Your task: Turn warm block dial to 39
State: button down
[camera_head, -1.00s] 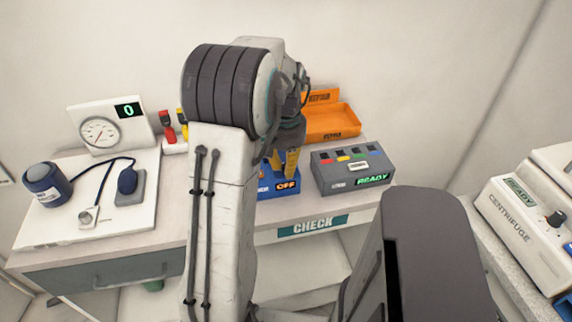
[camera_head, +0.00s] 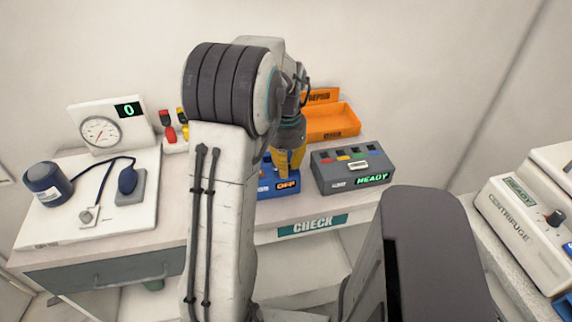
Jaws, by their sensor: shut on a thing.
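The warm block (camera_head: 265,189) is a blue box on the counter, with a lit display (camera_head: 286,185) that reads OFF. My arm covers its left part. My gripper (camera_head: 285,175), with yellow fingers, points down over the top of the warm block just behind the display. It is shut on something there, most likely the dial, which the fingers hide. The dial's pointer and marks cannot be seen.
A grey box (camera_head: 324,178) with a READY display stands close to the right of the warm block. An orange tray (camera_head: 335,119) is behind. A gauge (camera_head: 99,130) and a blood-pressure cuff (camera_head: 47,184) are at left. A centrifuge (camera_head: 509,219) is far right.

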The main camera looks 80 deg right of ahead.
jog(key=shift+f, duration=0.1)
jog(key=c, duration=1.1)
grip_release()
notch_tip(320, 180, up, 12)
jog(key=shift+r, duration=0.1)
dwell(0.6)
